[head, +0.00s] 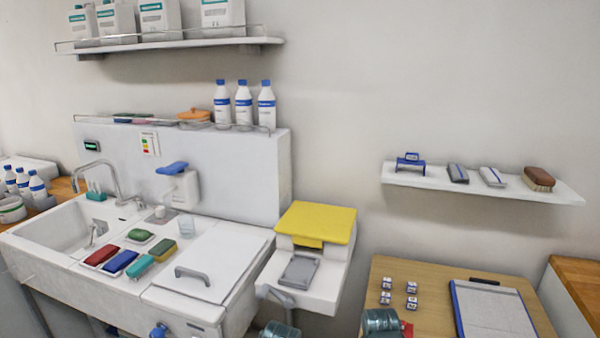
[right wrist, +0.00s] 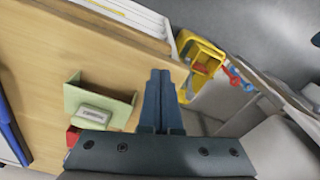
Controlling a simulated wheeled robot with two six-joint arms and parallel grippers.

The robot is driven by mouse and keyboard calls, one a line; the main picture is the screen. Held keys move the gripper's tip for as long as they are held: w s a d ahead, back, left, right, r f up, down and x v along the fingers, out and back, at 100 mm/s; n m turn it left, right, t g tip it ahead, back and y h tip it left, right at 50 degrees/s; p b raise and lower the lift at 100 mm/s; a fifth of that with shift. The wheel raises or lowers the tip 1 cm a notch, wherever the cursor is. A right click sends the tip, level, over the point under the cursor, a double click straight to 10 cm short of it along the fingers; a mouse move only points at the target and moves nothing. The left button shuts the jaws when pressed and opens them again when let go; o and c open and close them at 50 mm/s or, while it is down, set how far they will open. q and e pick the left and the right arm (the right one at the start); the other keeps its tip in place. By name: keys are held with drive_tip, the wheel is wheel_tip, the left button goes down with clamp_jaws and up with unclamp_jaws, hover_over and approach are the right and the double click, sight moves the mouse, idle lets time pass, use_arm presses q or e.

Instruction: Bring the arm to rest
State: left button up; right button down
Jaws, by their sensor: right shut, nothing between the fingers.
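My right gripper (right wrist: 159,78) is in the right wrist view, its two dark fingers together with nothing between them. The head view shows neither gripper clearly. My left gripper is not in view.
In the right wrist view, a green holder (right wrist: 96,100) is left of the fingers and a yellow container (right wrist: 203,55) right of them. The head view shows a sink counter (head: 140,295), a yellow-lidded unit (head: 315,221), a wooden table (head: 432,285) and a wall shelf (head: 430,180).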

drive_tip(key=s+a+r+n+p, duration=0.1)
drive_tip(key=s+a+r, duration=0.1)
drive_tip(key=a, duration=0.3)
drive_tip(key=s+a+r+n+h+p, duration=0.1)
drive_tip(key=s+a+n+p, duration=0.1)
drive_tip(key=a, duration=0.3)
drive_tip(key=shift+s+a+r+n+g, duration=0.3)
drive_tip(key=shift+s+r+g, duration=0.1)
drive_tip(key=shift+s, duration=0.4)
